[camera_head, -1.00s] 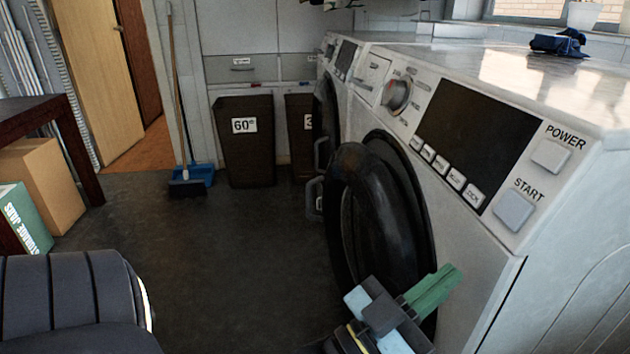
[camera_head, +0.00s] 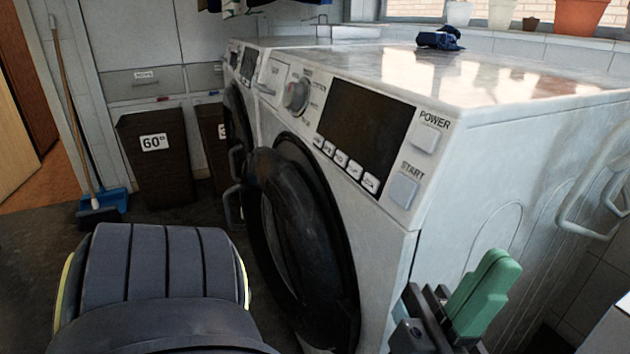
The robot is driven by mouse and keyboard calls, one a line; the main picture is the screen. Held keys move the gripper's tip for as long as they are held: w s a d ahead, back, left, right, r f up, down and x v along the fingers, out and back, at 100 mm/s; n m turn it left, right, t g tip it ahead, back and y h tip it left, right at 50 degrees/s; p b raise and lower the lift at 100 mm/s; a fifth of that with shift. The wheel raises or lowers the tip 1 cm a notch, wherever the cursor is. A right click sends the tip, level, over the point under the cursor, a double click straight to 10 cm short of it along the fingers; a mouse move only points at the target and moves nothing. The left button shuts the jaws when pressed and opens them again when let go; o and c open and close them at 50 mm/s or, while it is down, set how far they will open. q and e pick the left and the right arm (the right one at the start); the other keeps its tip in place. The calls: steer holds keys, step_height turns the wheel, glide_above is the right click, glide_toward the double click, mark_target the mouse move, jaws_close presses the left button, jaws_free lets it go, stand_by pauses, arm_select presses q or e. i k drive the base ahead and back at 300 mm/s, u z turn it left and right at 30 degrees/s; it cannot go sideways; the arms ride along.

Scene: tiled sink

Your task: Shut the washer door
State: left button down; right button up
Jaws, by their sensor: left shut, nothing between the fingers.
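The nearer white washer (camera_head: 388,235) has a round black door (camera_head: 292,245) on its front. The door stands out from the front at its left side and looks ajar; the size of the gap is hard to tell. My left gripper (camera_head: 492,285), with green fingers, is at the lower right. Its fingers are together and empty. In the picture it overlaps the washer's near side, to the right of the door and apart from it. My right gripper is not in view.
A second washer (camera_head: 243,85) stands behind. Dark bins (camera_head: 160,180), a blue dustpan (camera_head: 117,198) and a broom stand at the left. A blue cloth (camera_head: 440,40) lies on the white top. A curved rail (camera_head: 570,215) is at the right.

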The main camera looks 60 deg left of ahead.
mark_target(290, 239)
steer(key=z, duration=1.5)
steer(key=k, duration=1.3)
steer(key=u, duration=2.2)
